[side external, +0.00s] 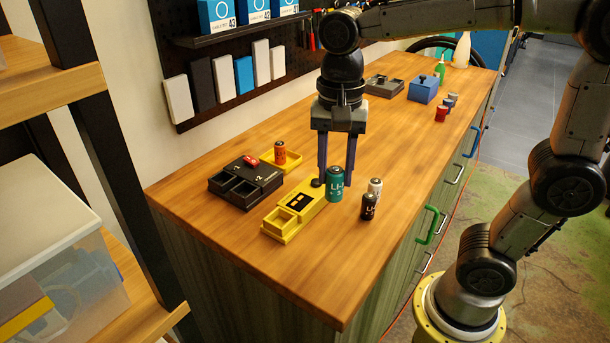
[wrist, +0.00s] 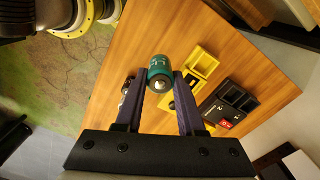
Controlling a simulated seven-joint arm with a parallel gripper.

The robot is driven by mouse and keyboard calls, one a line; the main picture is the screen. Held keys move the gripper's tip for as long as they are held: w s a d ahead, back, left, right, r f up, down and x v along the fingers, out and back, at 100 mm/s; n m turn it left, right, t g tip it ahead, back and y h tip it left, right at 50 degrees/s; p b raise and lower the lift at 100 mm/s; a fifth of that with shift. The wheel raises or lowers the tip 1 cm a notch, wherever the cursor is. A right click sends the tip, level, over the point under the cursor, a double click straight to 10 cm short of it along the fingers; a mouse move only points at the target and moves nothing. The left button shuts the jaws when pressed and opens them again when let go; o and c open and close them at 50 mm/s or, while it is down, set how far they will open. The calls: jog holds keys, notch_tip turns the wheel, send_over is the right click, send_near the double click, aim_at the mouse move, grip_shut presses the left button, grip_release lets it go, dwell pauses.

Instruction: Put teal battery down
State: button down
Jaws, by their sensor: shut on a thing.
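The teal battery (side external: 336,185) is upright between the fingertips of my gripper (side external: 335,180), beside the far right end of a yellow tray unit (side external: 283,238). Its base is at or just above the wooden table; I cannot tell if it touches. In the wrist view, the teal battery (wrist: 159,68) shows end-on between the two dark fingers of my gripper (wrist: 160,82), which is shut on it. The yellow unit is to its right in that view.
A black battery (side external: 368,206) and a white-topped battery (side external: 376,186) stand close to the right.

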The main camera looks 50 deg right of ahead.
jog(key=w+d+r, duration=0.1)
jog(key=w+r, duration=0.1)
jog(key=w, duration=0.7)
jog(key=w+f, duration=0.3)
jog(key=w, duration=0.1)
jog(key=w+f, duration=0.3)
jog(key=w, duration=0.2)
jog(key=w+f, duration=0.4)
jog(key=w, duration=0.1)
jog(key=shift+w+a+f, duration=0.1)
jog(key=shift+w+a, duration=0.05)
jog(key=shift+a, duration=0.05)
jog(key=shift+w+f, duration=0.15)
jog(key=shift+f, duration=1.55)
jog(key=shift+f, duration=0.15)
jog(key=c, duration=0.5)
grip_release()
